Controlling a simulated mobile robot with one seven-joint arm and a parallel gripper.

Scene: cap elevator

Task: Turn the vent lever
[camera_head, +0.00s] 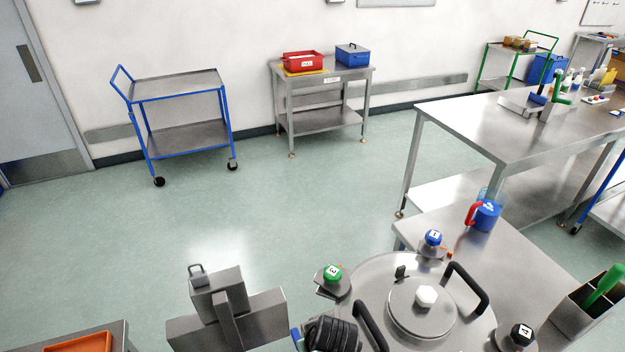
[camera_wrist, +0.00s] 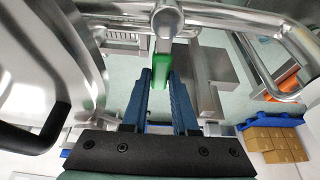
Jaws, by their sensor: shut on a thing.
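The vent lever shows as a green-ended lever (camera_wrist: 162,72) in the wrist view, on a round metal fitting (camera_wrist: 167,18). My gripper (camera_wrist: 161,82), with two blue fingers, is shut on its green end. In the head view the lever cannot be made out; only a dark ribbed part and a bit of blue show at the bottom edge. There a round steel vessel (camera_head: 372,286) with a lid, a white knob (camera_head: 427,296) and black handles stands beside that dark part. Around its rim are a green knob (camera_head: 332,274), a blue knob (camera_head: 433,237) and a black knob (camera_head: 522,333).
Curved metal tubes (camera_wrist: 262,70) run close beside and above the fingers. A blue jug (camera_head: 486,215) with a red handle stands behind the vessel on a steel table (camera_head: 530,250). A grey block-shaped fixture (camera_head: 228,315) is left of the vessel. Open floor lies beyond.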

